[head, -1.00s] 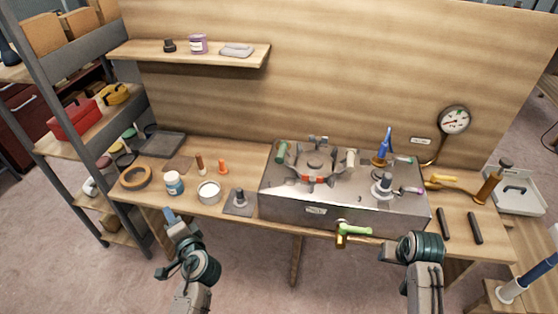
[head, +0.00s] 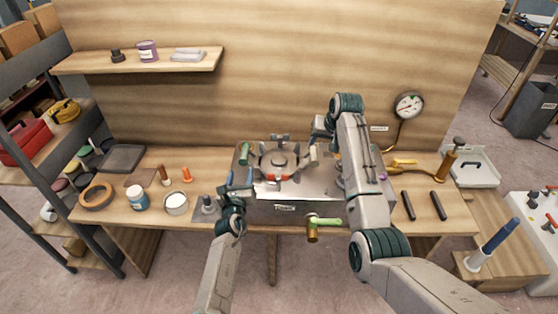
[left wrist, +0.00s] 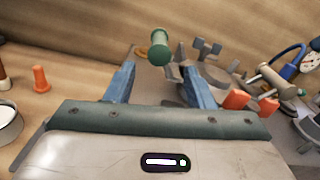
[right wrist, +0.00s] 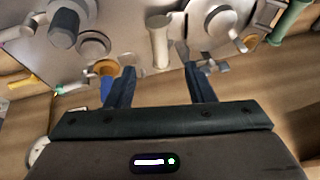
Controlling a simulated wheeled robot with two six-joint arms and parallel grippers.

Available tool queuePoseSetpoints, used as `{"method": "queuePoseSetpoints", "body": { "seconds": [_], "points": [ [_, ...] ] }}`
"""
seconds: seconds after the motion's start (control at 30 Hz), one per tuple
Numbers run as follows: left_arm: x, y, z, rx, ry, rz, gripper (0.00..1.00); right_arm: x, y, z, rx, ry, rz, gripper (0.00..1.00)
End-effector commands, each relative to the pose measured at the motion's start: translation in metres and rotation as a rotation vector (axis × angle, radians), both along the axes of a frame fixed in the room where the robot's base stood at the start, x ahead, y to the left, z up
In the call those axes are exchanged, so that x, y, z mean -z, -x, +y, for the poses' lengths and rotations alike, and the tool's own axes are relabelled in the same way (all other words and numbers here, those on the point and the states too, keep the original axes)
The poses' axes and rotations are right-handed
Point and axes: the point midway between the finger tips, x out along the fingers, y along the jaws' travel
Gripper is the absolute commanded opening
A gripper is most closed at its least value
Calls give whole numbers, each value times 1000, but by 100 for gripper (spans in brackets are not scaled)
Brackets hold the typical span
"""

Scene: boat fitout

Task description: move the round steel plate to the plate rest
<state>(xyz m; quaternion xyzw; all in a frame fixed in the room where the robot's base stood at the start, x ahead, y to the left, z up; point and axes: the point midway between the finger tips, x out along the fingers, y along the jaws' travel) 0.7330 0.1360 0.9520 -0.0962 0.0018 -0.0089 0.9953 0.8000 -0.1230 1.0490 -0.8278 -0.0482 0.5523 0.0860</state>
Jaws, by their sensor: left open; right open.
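The round steel plate (head: 279,161) sits on top of the steel box (head: 264,187), with orange-red pieces at its edge. A green handle (head: 243,154) stands at its left and a cream handle (head: 313,155) at its right. My left gripper (head: 239,177) is open and empty in front of the green handle, which shows between and beyond its fingers in the left wrist view (left wrist: 160,50). My right gripper (head: 317,137) is open behind the cream handle, seen between and beyond its fingers in the right wrist view (right wrist: 159,40). I cannot tell which thing is the plate rest.
A dark flat tray (head: 123,158) lies at the bench's back left. A tin (head: 176,203), a jar (head: 137,198) and a grey pad with a peg (head: 206,207) stand left of the box. A green-handled valve (head: 322,221) juts from its front. My right arm hides its right part.

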Motion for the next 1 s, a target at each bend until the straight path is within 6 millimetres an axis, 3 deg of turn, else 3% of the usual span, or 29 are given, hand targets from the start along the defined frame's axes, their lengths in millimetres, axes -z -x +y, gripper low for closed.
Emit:
{"method": "queuePoseSetpoints", "body": {
  "seconds": [0.27, 0.7, 1.0],
  "points": [
    [-1, -10, 0, -2, 1, -3, 49, 9, -3, 1, 0, 1, 2, 49],
    [-1, -80, 0, -2, 2, -3, 49, 72, -30, 13, 0, 1, 3, 49],
    [0, -104, -1, -2, 3, -2, 49, 94, -40, 17, 0, 1, 0, 49]
  ]
}}
